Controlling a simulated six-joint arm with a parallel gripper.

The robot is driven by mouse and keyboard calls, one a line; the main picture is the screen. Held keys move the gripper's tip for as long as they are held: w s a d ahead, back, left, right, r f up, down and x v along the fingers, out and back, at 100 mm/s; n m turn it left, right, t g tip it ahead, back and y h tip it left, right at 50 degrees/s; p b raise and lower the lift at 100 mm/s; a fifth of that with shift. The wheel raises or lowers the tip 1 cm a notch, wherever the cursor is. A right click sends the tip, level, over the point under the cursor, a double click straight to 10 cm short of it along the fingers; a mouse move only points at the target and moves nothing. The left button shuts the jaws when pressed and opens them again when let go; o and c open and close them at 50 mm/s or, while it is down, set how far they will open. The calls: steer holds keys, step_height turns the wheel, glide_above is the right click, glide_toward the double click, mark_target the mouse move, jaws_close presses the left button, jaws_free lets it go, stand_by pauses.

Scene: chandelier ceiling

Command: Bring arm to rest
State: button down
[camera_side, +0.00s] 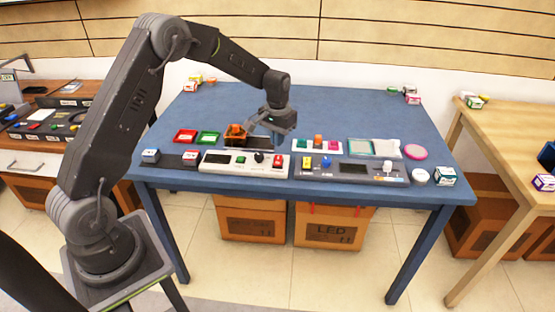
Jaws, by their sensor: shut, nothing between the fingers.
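My arm reaches from its stand at the lower left over the blue table (320,115). My gripper (262,126) points down and hangs low over the middle of the table, beside a small orange-brown box (236,138). Its fingers are small in this view and appear shut with nothing held. I cannot tell whether the gripper touches the box.
Red (185,136) and green (208,137) trays lie left of the gripper. A white control panel (245,162) and a grey panel (350,168) line the front edge. A pink disc (415,152) lies at right. The table's back half is mostly clear.

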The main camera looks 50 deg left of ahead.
steer(key=shift+r, duration=0.15)
steer(key=s+d+r+m+t, duration=0.1)
steer(key=s+d+r, duration=0.3)
steer(key=s+r, duration=0.3)
steer(key=s+d+r+t, duration=0.2)
steer(key=s+d+r, duration=0.3)
steer(key=r, duration=0.4)
steer(key=s+d+r+m+t, duration=0.1)
steer(key=s+d, duration=0.1)
steer(key=s, duration=0.6)
steer(key=s+d+r+m+t, duration=0.1)
steer(key=s+d+r, duration=0.1)
steer(key=s, duration=0.7)
steer(key=shift+s+d+t, duration=0.25)
steer(key=shift+d+t, duration=0.05)
steer(key=shift+d, duration=0.4)
